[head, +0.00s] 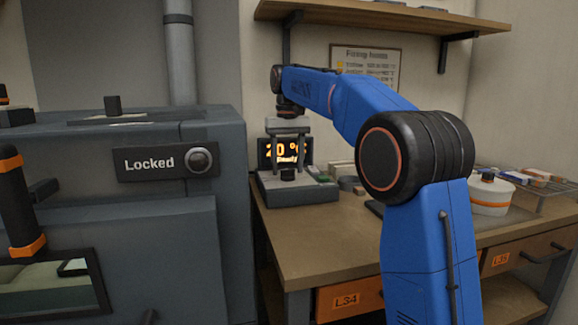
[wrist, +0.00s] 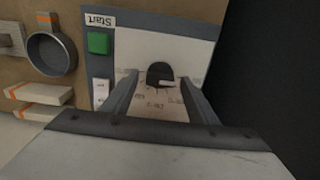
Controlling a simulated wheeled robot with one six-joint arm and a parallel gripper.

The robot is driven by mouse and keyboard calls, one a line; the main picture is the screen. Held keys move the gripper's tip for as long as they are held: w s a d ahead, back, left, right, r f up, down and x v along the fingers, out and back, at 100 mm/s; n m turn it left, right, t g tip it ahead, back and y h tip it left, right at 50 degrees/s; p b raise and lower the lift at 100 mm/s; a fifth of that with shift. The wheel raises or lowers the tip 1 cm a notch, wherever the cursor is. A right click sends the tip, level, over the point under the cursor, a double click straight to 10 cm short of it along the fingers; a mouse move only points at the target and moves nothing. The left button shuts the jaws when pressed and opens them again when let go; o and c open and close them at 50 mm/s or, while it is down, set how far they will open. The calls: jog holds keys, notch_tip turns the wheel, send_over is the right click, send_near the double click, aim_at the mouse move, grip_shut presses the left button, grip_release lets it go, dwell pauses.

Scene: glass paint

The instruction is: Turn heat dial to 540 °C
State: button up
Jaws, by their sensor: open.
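The control unit (head: 325,190) stands on the workbench, and its orange display (head: 268,152) reads 20 °C with a smaller, partly hidden line below. The black heat dial (head: 288,175) is on its sloped front. In the wrist view the dial (wrist: 159,71) has a light mark and a printed scale around it, too small to read. My gripper (head: 289,155) is open and points down over the unit. In the wrist view my gripper (wrist: 158,77) has one finger on each side of the dial, with visible gaps. I cannot tell its height above the panel.
A green Start button (wrist: 98,43) and a white switch (wrist: 102,91) sit beside the dial. A grey round cup (wrist: 52,53) and pale blocks (wrist: 40,93) lie nearby. The kiln-like cabinet (head: 166,140), marked Locked, stands left. A shelf (head: 380,18) hangs above.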

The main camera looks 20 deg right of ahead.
jog(key=c, duration=1.1)
jog(key=shift+o, duration=0.2)
jog(key=shift+m, duration=2.8)
jog(key=o, duration=1.1)
jog(key=shift+c, duration=0.2)
